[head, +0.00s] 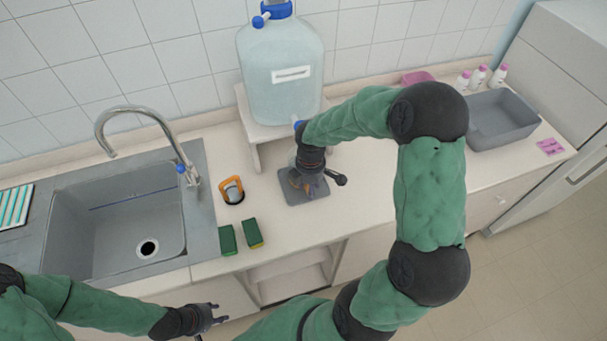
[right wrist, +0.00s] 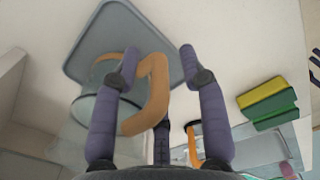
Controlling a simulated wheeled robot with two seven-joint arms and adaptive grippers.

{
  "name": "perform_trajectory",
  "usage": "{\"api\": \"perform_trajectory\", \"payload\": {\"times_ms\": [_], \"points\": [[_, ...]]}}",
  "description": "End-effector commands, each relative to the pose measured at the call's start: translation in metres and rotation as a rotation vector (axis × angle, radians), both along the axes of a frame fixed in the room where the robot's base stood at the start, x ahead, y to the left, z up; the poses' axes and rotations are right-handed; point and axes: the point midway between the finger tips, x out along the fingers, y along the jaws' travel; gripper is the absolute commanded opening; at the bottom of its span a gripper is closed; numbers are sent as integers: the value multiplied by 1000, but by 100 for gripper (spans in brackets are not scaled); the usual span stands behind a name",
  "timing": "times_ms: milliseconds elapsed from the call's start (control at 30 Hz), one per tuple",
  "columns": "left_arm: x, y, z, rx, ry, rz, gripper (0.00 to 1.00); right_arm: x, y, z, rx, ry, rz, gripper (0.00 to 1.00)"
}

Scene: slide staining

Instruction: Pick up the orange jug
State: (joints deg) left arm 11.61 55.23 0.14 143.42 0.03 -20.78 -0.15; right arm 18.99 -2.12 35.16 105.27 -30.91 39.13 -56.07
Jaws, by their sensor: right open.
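A clear jug (right wrist: 92,105) with an orange handle (right wrist: 152,95) stands on a grey mat (right wrist: 115,35), seen in the right wrist view. My right gripper (right wrist: 165,70) is open over it, and the orange handle lies between its spread purple fingers. I cannot tell whether the fingers touch the handle. In the head view, my right gripper (head: 309,180) hides most of this jug on the grey mat (head: 312,197). A second orange-handled vessel (head: 233,190) stands by the sink. My left gripper (head: 212,314) is open and empty in front of the counter.
Two green-yellow sponges (head: 240,236) lie near the counter's front edge. A large water bottle (head: 281,75) stands on a stand behind the mat. The sink (head: 75,235) with its tap (head: 140,110) is at left. A grey basin (head: 500,125) and pink-capped bottles (head: 479,76) are at right.

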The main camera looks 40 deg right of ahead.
Motion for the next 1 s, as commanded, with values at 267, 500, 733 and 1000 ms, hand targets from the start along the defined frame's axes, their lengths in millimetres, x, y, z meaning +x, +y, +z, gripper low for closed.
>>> {"api": "perform_trajectory", "payload": {"times_ms": [267,500,733,1000], "points": [[0,0,1,0,0,0,40,0,0,1,0,-1,0,0],[0,0,1,0,0,0,40,1,-1,2,-1,-3,-1,0],[0,0,2,0,0,0,40,1,-1,6,-1,-4,-1,0],[0,0,10,0,0,0,40,2,-1,41,-3,-7,-2,0]]}}
